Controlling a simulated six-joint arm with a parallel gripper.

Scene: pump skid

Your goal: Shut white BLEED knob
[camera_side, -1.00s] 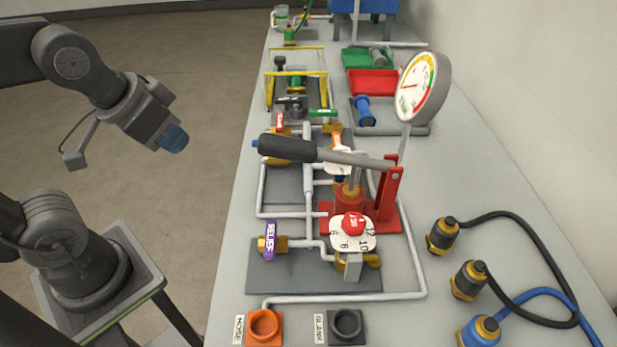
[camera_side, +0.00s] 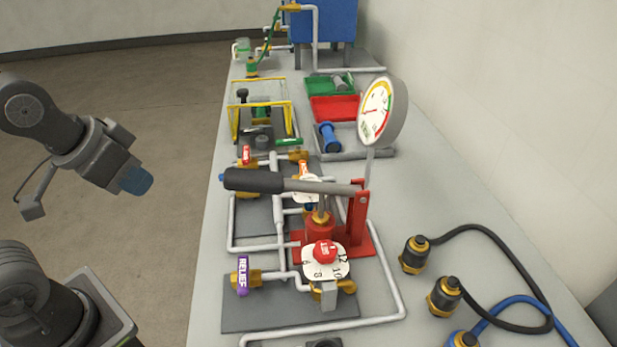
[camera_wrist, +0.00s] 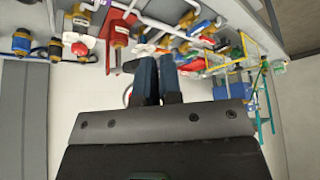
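No knob reading BLEED can be picked out in either view; the lettering is too small or turned away. Two white numbered dial plates show in the side view: a near one (camera_side: 311,265) under a red knob (camera_side: 325,252), and a far one (camera_side: 297,187) by an orange handle (camera_side: 303,170), partly behind the pump lever (camera_side: 262,181). A purple RELIEF handle (camera_side: 242,275) stands left of the near dial. My gripper (camera_side: 135,181) hangs left of the table, apart from everything. Its blue fingers (camera_wrist: 159,78) lie together in the wrist view, with nothing seen between them.
A pressure gauge (camera_side: 377,110) stands above a red bracket (camera_side: 358,215). A yellow guard frame (camera_side: 262,105) and trays (camera_side: 333,108) are farther back. Black and blue hoses (camera_side: 497,265) lie at right. The floor left of the table is clear.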

